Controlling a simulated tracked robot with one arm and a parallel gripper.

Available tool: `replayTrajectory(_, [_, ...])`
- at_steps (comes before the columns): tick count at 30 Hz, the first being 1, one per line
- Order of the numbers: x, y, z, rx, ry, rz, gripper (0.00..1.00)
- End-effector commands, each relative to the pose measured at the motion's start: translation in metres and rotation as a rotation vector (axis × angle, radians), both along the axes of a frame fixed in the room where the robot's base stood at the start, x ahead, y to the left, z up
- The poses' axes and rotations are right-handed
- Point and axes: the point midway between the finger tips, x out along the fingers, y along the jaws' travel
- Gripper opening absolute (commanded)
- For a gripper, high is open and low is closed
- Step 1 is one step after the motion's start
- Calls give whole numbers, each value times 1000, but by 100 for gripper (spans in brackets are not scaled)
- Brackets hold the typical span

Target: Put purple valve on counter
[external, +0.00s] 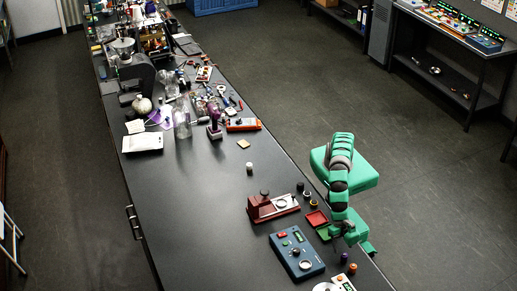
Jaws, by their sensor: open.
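A small dark purple piece (344,258) stands on the dark counter (215,220) near its right edge; it may be the purple valve, but it is too small to be sure. A larger purple and dark object (214,122) stands farther back, beside clear glassware. My gripper (343,231) is at the counter's right edge, just above the small purple piece in the picture and apart from it. It is open, and I see nothing held in it. The fingertips are small and partly hidden by the green arm parts.
A small orange-brown piece (352,268) is beside the purple one. The front left counter is clear; the back is cluttered.

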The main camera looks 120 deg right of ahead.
Motion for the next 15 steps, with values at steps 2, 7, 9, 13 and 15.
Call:
replayTrajectory(2, [0, 2, -4, 1, 0, 0, 55])
replayTrajectory(7, [-1, 8, -13, 1, 0, 0, 55])
replayTrajectory(9, [-1, 12, -21, 0, 0, 1, 55])
replayTrajectory(13, [-1, 20, -38, -1, 0, 0, 55])
replayTrajectory(15, [-1, 24, -46, -1, 1, 0, 55])
